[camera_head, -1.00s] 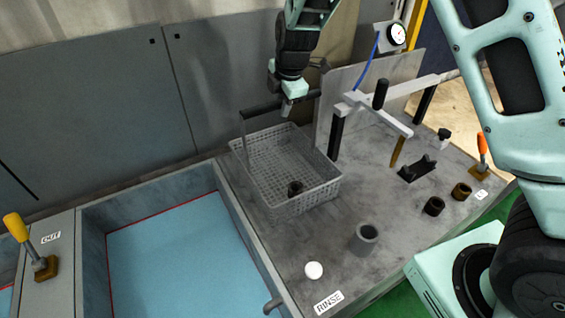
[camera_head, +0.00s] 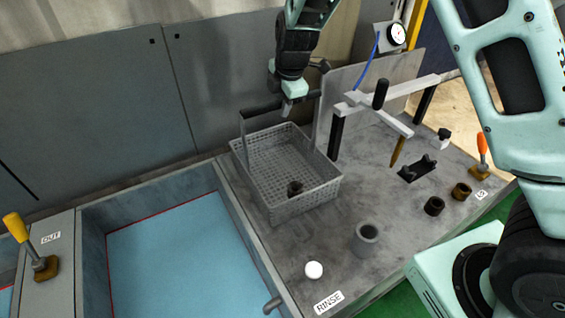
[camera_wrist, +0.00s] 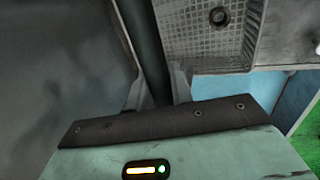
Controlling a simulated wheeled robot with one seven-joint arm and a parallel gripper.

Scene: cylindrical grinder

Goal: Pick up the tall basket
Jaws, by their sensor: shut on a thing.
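The tall basket (camera_head: 300,203) is a grey mesh basket with a dark raised handle (camera_head: 262,109) along its far side. It stands on the grey bench at the right of the blue tank, and a small dark ring-shaped part (camera_head: 295,187) sits inside it. My gripper (camera_head: 290,104) is at the handle bar, above the basket's far edge. In the wrist view my gripper (camera_wrist: 158,95) has its two fingers on either side of the dark handle bar, shut on it. The basket (camera_wrist: 205,45) and the part inside also show there.
A tank with a blue surface (camera_head: 185,260) lies left of the basket. A grey cup (camera_head: 365,238), a white knob (camera_head: 314,270) and dark rings (camera_head: 434,206) are on the bench. A white-armed fixture (camera_head: 385,110) and upright panel stand close at the basket's right. A wall stands behind.

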